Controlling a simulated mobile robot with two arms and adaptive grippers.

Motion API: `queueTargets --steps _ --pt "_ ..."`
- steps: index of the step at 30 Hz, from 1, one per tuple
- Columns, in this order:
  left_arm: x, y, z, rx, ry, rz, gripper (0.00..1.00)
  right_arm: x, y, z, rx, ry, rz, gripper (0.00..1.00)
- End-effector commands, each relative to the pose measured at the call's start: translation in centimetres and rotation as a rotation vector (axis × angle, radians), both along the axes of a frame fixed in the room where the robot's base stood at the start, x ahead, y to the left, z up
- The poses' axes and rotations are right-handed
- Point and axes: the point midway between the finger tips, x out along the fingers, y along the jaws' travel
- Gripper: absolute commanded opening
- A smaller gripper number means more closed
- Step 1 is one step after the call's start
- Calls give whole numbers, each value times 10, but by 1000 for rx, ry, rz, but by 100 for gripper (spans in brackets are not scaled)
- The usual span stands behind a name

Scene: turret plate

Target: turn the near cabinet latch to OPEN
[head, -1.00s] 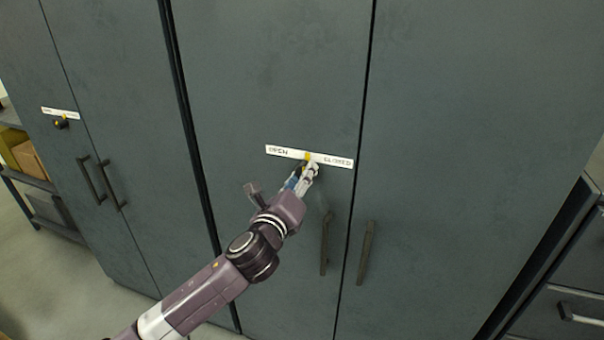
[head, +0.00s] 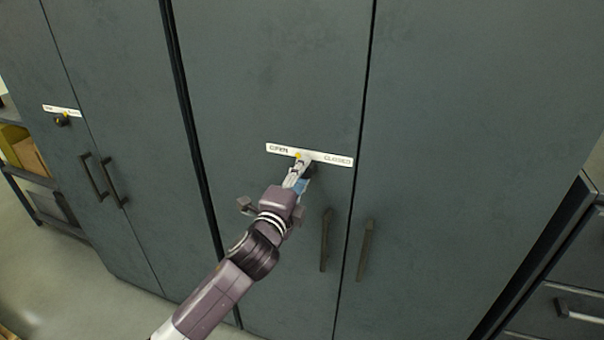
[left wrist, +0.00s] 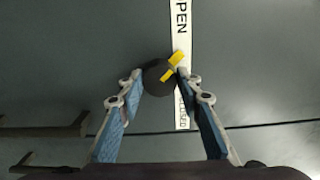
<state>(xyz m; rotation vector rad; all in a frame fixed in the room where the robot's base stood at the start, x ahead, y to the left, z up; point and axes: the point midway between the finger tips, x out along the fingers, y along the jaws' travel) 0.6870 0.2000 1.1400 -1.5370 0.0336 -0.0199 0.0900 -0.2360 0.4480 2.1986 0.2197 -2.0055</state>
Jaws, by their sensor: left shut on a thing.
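The near cabinet latch is a dark round knob (left wrist: 158,78) with a yellow pointer (head: 298,155), below a white label strip (head: 316,156). The strip reads OPEN at its left end and CLOSED at its right. The yellow pointer also shows in the left wrist view (left wrist: 174,66), slanting toward the OPEN side. My left gripper (head: 298,174) is shut on the knob, with one blue-padded finger on each side of it in the left wrist view (left wrist: 160,82). In the head view the fingers hide most of the knob. My right gripper is not in view.
Two upright door handles (head: 326,240) (head: 366,250) stand below right of the latch. A second cabinet at the left has its own latch (head: 62,120) and handles (head: 103,182). A shelf with boxes (head: 28,158) is at the far left, a drawer handle (head: 580,312) at lower right.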

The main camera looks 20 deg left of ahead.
Motion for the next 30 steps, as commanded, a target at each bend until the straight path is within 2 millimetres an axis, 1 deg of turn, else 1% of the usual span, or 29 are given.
queueTargets --steps 7,19,20,21,24,30 --pt "0 1 -1 -45 3 0 8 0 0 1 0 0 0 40" --pt "0 0 -1 -52 4 1 8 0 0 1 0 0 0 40" --pt "0 0 -1 -52 4 1 35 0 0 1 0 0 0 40" --pt "0 0 -1 -52 4 1 39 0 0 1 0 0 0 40" --pt "0 0 -1 -51 3 1 50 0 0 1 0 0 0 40" --pt "0 0 0 -49 3 0 50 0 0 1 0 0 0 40"
